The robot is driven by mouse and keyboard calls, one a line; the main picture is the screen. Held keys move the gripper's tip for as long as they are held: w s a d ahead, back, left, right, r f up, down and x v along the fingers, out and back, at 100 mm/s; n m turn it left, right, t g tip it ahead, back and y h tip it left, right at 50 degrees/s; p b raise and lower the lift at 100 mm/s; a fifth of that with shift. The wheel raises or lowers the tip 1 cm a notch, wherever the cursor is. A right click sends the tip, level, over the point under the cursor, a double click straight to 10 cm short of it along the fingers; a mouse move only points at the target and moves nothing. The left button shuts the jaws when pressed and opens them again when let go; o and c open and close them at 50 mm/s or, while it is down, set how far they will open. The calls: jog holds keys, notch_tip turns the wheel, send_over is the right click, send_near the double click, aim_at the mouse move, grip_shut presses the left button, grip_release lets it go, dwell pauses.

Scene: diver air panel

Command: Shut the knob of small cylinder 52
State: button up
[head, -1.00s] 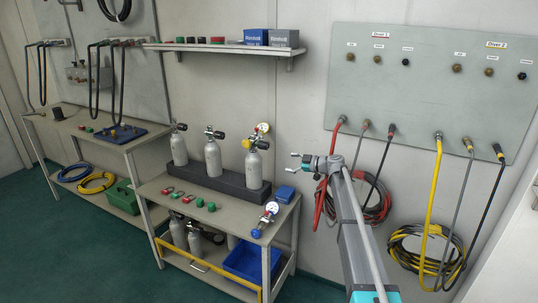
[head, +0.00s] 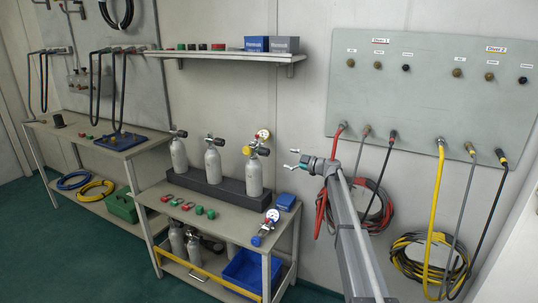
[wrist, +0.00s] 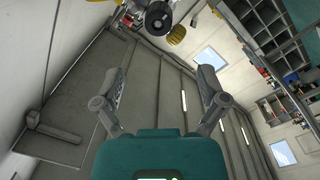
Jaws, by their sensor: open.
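Three small grey cylinders stand upright in a dark rack on the bench: a left one (head: 179,154), a middle one (head: 212,160) and a right one (head: 254,178). Each has a black knob on its valve. The right one also carries a gauge (head: 263,135) and a yellow knob (head: 247,150). I cannot read any number, so I cannot tell which is 52. My gripper (head: 290,159) is open and empty, to the right of the right cylinder's valve. In the wrist view, a black knob (wrist: 158,19) and a yellow knob (wrist: 176,34) lie beyond my open fingers (wrist: 162,72).
A wall shelf (head: 215,53) with boxes hangs above the rack. Hoses (head: 437,190) hang from the diver panel (head: 430,110). More cylinders (head: 177,238) stand on the lower shelf.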

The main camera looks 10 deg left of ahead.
aim_at(268, 153)
jog(key=x, duration=1.1)
jog(key=shift+a, duration=0.1)
